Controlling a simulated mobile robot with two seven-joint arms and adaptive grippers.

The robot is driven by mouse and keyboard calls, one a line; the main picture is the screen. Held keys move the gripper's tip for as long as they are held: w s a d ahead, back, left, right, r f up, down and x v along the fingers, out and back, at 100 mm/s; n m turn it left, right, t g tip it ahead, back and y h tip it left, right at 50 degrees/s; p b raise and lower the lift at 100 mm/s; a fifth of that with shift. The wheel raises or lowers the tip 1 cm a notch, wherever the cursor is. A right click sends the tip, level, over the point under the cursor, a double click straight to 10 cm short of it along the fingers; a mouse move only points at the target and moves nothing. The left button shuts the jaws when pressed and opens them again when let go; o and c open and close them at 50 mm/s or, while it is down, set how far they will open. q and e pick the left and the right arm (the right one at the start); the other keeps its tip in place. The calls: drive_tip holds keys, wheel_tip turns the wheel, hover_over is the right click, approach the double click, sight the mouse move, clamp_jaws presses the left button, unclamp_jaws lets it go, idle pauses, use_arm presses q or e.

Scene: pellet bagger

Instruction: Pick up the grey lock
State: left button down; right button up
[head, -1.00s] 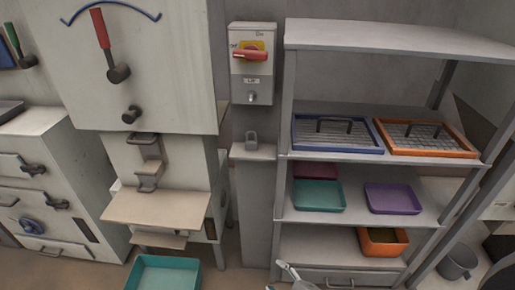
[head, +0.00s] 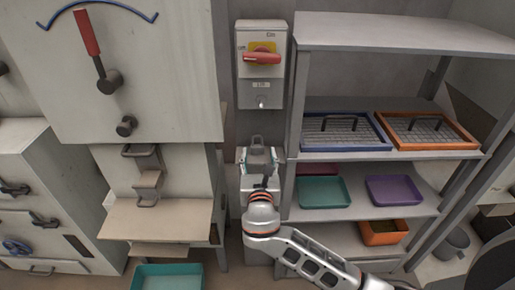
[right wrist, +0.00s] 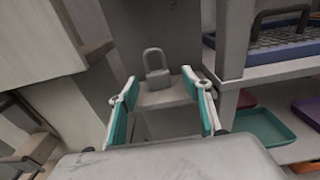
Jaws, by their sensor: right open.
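The grey lock (right wrist: 157,76) is a small padlock with an upright shackle. It stands on a narrow grey ledge (right wrist: 178,98) and shows between and beyond the fingers in the right wrist view. In the head view the lock (head: 257,142) is partly hidden behind my right gripper (head: 259,160). My right gripper (right wrist: 162,108) is open, with its teal-lined fingers to either side of the lock's line and nothing between them. The lock appears just ahead of the fingertips; I cannot tell the exact gap. My left gripper is not in view.
A switch box (head: 261,62) with a red handle is on the wall above the ledge. A metal shelf (head: 298,120) with coloured trays stands close on the right. A large pale machine (head: 180,90) stands on the left.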

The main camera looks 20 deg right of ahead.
sight(257, 146)
drive_tip(key=shift+x, duration=2.35)
drive_tip(key=shift+a, duration=0.25)
drive_tip(key=c, duration=1.2)
drive_tip(key=shift+c, duration=0.2)
drive_tip(key=shift+r, duration=0.15)
drive_tip(key=shift+r, duration=0.2)
wheel_tip(257, 146, up, 6)
drive_tip(key=shift+s+r+p, duration=0.1)
drive_tip(key=shift+r+p, duration=0.05)
drive_tip(key=shift+p, duration=0.35)
drive_tip(key=f+v, duration=0.1)
drive_tip(key=v, duration=1.8)
drive_tip(key=shift+s+b, duration=0.4)
